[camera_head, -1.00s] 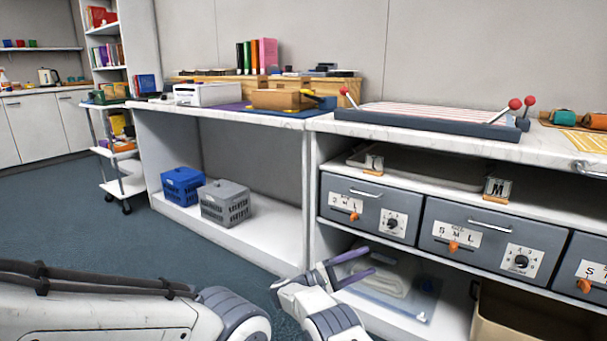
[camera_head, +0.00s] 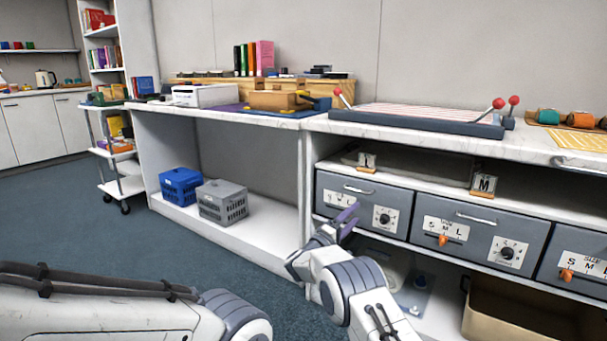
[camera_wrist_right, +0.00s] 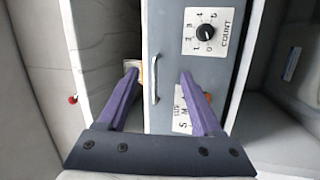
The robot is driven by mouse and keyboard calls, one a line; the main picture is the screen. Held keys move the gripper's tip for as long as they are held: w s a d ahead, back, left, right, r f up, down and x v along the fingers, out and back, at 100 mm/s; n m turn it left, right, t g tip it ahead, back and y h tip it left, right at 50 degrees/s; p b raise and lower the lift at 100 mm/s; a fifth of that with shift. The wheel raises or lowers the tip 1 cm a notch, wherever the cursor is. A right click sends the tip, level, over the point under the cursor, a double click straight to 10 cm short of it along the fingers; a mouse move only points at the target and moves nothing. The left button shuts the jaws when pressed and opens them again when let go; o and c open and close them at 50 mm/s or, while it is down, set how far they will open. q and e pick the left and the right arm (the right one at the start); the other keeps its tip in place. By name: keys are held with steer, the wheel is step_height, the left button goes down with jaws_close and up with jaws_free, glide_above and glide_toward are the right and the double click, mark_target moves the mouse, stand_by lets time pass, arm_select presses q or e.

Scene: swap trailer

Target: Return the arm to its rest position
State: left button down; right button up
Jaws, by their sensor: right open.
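My right gripper (camera_head: 343,219) is in front of the leftmost grey drawer (camera_head: 336,185) in the head view. It is open with nothing between its purple fingers. In the right wrist view my right gripper (camera_wrist_right: 160,75) shows its two fingers spread apart, with the drawer front and its bar handle (camera_wrist_right: 154,80) behind them. I cannot tell whether a fingertip touches the drawer. Part of my left arm shows at the lower left of the head view, but its gripper is out of view.
Drawers with dials and orange sliders sit under the white counter (camera_head: 430,135). A cardboard box (camera_head: 480,318) stands below them. A blue crate (camera_head: 181,187) and a grey crate (camera_head: 222,202) sit on the low shelf. Open floor (camera_head: 90,225) lies at the left.

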steer(key=s+d+f+m+g+y, duration=0.1)
steer(key=s+f+m+g+y, duration=0.3)
steer(key=s, duration=1)
steer(key=s+d+f+m+g+y, duration=0.15)
steer(key=s+g+y, duration=0.35)
steer(key=s, duration=0.9)
steer(key=s+d+f+m+g+y, duration=0.1)
steer(key=s+f+m+g+y, duration=0.15)
steer(key=s+y, duration=0.75)
steer(key=s+a+r+n+g+h+p, duration=0.2)
steer(key=s+a+r+n+p, duration=0.25)
steer(key=s+a+r, duration=0.35)
steer(key=s+a+r+n+g+h+p, duration=0.1)
steer(key=s+a+r+n+p, duration=0.2)
steer(key=s+a+r+p, duration=0.5)
step_height(320, 180, up, 36)
steer(key=s+d+p, duration=0.2)
steer(key=p, duration=3.2)
steer(key=shift+d, duration=0.35)
steer(key=shift+f, duration=0.1)
